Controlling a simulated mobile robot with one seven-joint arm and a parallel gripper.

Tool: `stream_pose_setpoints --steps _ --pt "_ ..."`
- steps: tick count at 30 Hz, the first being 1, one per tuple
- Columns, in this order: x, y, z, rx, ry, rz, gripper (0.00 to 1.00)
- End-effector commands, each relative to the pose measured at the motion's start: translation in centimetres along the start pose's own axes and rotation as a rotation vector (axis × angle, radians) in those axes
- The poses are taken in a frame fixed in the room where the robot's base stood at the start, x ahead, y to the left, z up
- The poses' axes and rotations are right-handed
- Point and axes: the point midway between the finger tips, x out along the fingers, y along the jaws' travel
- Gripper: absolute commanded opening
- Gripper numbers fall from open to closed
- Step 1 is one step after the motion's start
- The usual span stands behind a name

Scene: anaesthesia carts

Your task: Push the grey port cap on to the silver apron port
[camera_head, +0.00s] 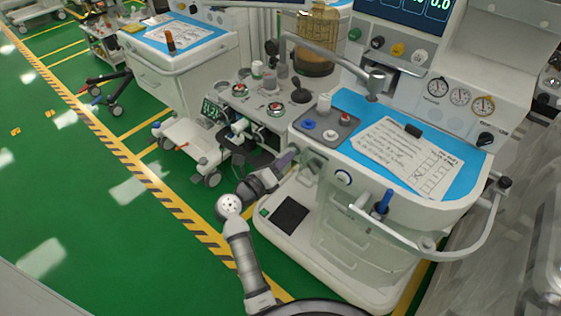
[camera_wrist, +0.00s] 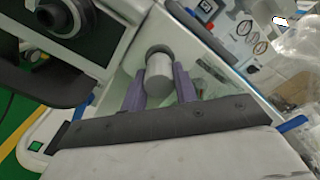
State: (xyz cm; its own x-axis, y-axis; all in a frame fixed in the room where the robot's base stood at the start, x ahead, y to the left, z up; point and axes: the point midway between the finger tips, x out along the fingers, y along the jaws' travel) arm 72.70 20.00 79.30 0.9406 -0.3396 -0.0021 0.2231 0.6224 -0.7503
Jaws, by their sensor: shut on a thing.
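My gripper (camera_wrist: 159,84) has two purple fingers on either side of a light grey cylinder, the grey port cap (camera_wrist: 158,74), and is shut on it. A darker round ring, which looks like the silver apron port (camera_wrist: 158,50), shows right at the cap's far end against the white apron. I cannot tell whether cap and port touch or how far the cap is on. In the head view my gripper (camera_head: 290,153) is at the left front of the cart's apron; the cap and port cannot be made out clearly there.
The anaesthesia cart (camera_head: 380,240) has a blue mat with a paper sheet (camera_head: 405,150), a grey tray (camera_head: 325,128) and a curved rail (camera_head: 470,235). A black round part (camera_wrist: 62,18) is left of the fingers in the wrist view. Green floor (camera_head: 60,200) is open at left.

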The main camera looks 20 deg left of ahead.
Motion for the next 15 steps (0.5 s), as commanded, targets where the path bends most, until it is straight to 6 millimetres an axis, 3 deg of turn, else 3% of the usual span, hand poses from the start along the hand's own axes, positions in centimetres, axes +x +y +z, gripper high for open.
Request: stream_pose_setpoints --steps 15 --pt "1.4 0.0 0.0 0.000 0.000 -0.001 0.07"
